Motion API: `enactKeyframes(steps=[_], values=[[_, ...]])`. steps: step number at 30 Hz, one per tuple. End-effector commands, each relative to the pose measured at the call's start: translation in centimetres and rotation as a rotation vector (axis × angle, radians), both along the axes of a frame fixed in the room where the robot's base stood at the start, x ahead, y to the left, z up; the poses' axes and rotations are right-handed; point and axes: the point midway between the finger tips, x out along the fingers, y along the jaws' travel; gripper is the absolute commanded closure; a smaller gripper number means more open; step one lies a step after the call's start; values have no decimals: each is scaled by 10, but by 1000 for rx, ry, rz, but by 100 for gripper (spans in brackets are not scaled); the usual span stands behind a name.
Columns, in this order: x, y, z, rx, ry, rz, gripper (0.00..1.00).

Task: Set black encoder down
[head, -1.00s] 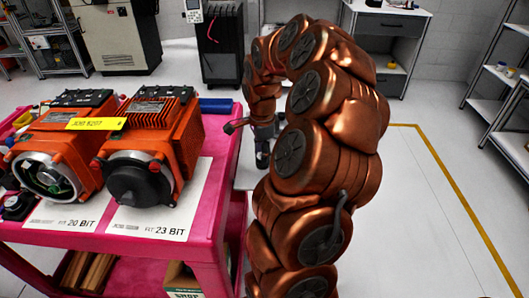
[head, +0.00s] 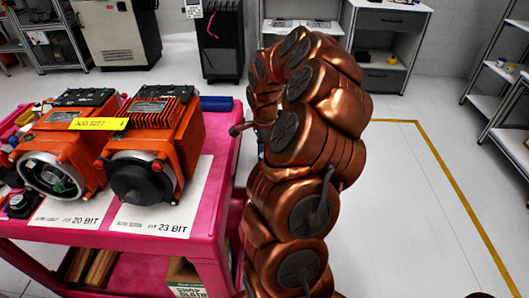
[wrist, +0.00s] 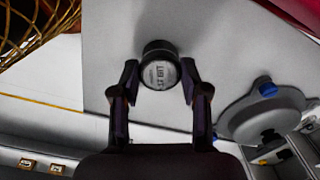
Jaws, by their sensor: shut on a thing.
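The black encoder (wrist: 160,68) is a short black cylinder with a pale printed face, the lettering hard to read. It sits between the two fingertips of my gripper (wrist: 160,78) in the wrist view, and the gripper is shut on it. A grey flat surface (wrist: 215,45) lies behind it; I cannot tell the gap or any contact. In the head view my gripper is almost wholly hidden behind my copper arm, right of the pink cart (head: 226,165), and the held encoder does not show.
Two orange motors (head: 175,125) (head: 78,135) stand on the cart over white sheets marked 23 BIT and 20 BIT. The wrist view shows a golden wire basket (wrist: 35,32) at upper left and a pale round object (wrist: 262,108) at right. Floor right of my arm is clear.

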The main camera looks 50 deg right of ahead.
Motion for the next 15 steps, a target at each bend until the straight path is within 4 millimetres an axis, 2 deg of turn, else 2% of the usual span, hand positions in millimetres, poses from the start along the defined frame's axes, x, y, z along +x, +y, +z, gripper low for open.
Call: enactKeyframes(steps=[2,3,10,15], values=[[0,0,-3,0,0,0,89],[0,0,-2,0,0,0,53],[0,0,-2,0,0,0,30],[0,0,-2,0,1,0,30]])
